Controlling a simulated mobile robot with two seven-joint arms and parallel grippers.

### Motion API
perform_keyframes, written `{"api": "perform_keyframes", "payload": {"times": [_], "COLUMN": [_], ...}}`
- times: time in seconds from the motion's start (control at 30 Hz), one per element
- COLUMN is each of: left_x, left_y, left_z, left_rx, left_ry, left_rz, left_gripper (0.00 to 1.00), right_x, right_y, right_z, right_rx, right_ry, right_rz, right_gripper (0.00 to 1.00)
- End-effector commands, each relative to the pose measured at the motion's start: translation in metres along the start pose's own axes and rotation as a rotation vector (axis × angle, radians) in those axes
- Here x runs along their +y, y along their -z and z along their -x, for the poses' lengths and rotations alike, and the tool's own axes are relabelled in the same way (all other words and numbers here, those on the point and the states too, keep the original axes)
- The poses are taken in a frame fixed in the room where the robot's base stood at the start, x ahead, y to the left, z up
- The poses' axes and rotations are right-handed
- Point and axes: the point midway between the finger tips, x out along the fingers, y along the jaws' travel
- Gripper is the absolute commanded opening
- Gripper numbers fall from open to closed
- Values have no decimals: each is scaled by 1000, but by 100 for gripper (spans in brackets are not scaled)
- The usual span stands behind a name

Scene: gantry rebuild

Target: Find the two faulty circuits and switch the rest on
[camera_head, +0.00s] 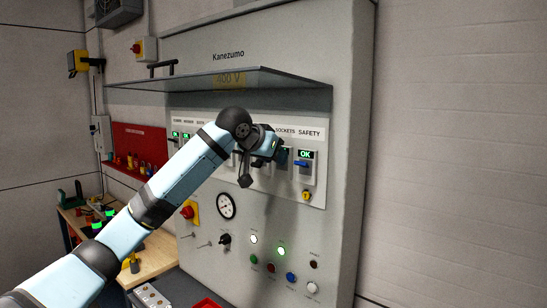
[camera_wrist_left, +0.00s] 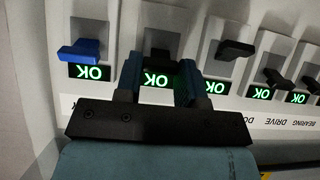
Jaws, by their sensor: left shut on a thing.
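The grey breaker panel (camera_head: 330,205) stands ahead, with a row of switches under a label strip. In the head view the rightmost switch, at SAFETY, has a blue lever (camera_head: 301,164) and a green OK display (camera_head: 305,154). My left gripper (camera_head: 268,158) is at the switch just left of it, apparently SOCKETS, and covers part of the row. In the left wrist view, turned upside down, my left gripper (camera_wrist_left: 159,72) is shut on a black lever (camera_wrist_left: 158,55). The blue lever (camera_wrist_left: 80,50) and another black lever (camera_wrist_left: 236,49) are beside it. All displays visible there read OK.
A raised clear cover (camera_head: 290,84) juts out above the switches. Below are a gauge (camera_head: 226,206), a rotary knob (camera_head: 225,240) and several lamps and buttons (camera_head: 281,251). A wooden bench (camera_head: 155,258) and a red lockout board (camera_head: 140,150) stand left.

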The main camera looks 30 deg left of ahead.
Motion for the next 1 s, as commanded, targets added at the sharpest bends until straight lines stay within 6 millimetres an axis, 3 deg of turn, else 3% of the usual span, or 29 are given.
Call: {"api": "perform_keyframes", "payload": {"times": [0.2, 0.23, 0.33, 0.73, 0.87, 1.0], "left_x": [0, 0, 0, 0, -1, 0], "left_y": [1, 1, 1, 0, -2, -1], "left_z": [0, 0, 0, 8, 29, 62], "left_rx": [2, 2, 2, 4, 6, 7], "left_ry": [1, 1, 0, 0, 2, 1], "left_rz": [1, 1, 1, 1, -1, -2], "left_gripper": [12, 41, 62, 62, 62, 62], "right_x": [1, 1, 1, 0, -1, 1], "right_y": [-2, -2, -2, -2, -4, -10], "right_z": [0, 0, 0, -2, -4, -6], "right_rx": [-4, -4, -4, 1, 10, 12], "right_ry": [-2, -2, -2, 0, 6, 14], "right_rz": [0, 0, 0, 5, 22, 41], "right_gripper": [62, 62, 62, 62, 62, 62]}}
